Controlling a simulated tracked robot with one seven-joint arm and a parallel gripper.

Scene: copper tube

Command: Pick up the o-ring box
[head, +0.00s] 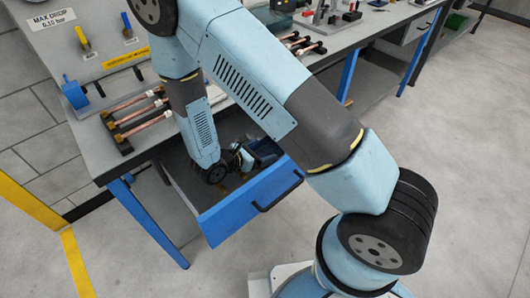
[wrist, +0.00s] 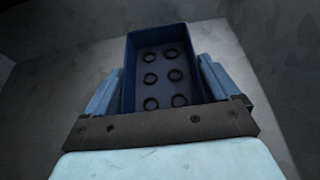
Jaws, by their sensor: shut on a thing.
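The o-ring box (wrist: 163,52) is a dark blue open-topped box with several black rings lying inside on its floor. In the wrist view it sits between the two light blue fingers of my gripper (wrist: 160,90), which is shut on it. In the head view my gripper (head: 246,158) reaches down into an open blue-fronted drawer (head: 250,202), and the o-ring box (head: 265,150) shows as a dark blue shape beside it. The near end of the box is hidden by my gripper in the wrist view. I cannot tell whether the box touches the drawer floor.
The drawer front has a black handle (head: 278,192). Above it, the workbench (head: 85,135) carries copper tubes (head: 140,115) on dark supports at the left and more tubes (head: 300,44) behind my arm. The floor in front of the drawer is clear.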

